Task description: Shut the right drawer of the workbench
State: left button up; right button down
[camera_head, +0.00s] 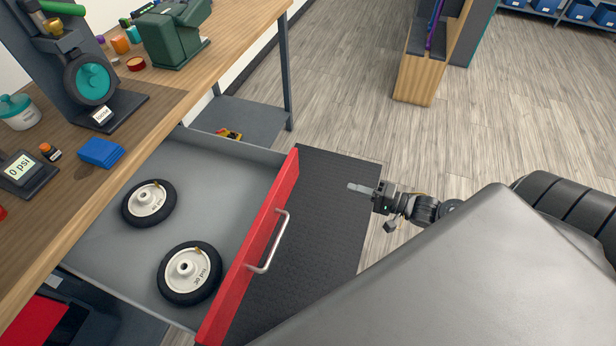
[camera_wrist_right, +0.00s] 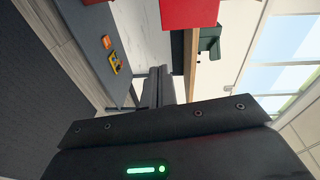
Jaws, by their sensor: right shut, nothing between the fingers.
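The right drawer of the workbench is pulled far out, its red front (camera_head: 258,240) and silver handle (camera_head: 272,242) facing my body. Two small black-tyred wheels, one farther back (camera_head: 149,203) and one nearer (camera_head: 190,272), lie flat in its grey tray (camera_head: 225,195). My right gripper (camera_head: 352,187) is to the right of the red front, apart from it, with its fingers shut and empty, pointing left toward the drawer. The right wrist view shows the shut fingers (camera_wrist_right: 158,80) just below part of the red front (camera_wrist_right: 190,12). My left gripper is not in view.
The wooden workbench top (camera_head: 160,110) holds a gauge (camera_head: 22,172), a blue block (camera_head: 101,152) and a green machine (camera_head: 172,38). A grey lower shelf (camera_head: 250,122) holds a small yellow item. A black mat (camera_head: 335,185) covers the floor beside the drawer. A shelf unit (camera_head: 428,60) stands farther back.

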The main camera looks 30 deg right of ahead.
notch_tip(320, 180, up, 4)
jog(key=a+y, duration=0.1)
jog(key=y, duration=0.1)
send_near(297, 167)
jog(key=p+x, duration=0.1)
jog(key=x, duration=0.5)
jog(key=shift+s, duration=0.1)
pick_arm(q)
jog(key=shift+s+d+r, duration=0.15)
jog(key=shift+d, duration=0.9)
pick_arm(e)
jog(key=shift+w+a, duration=0.35)
jog(key=shift+w, duration=0.05)
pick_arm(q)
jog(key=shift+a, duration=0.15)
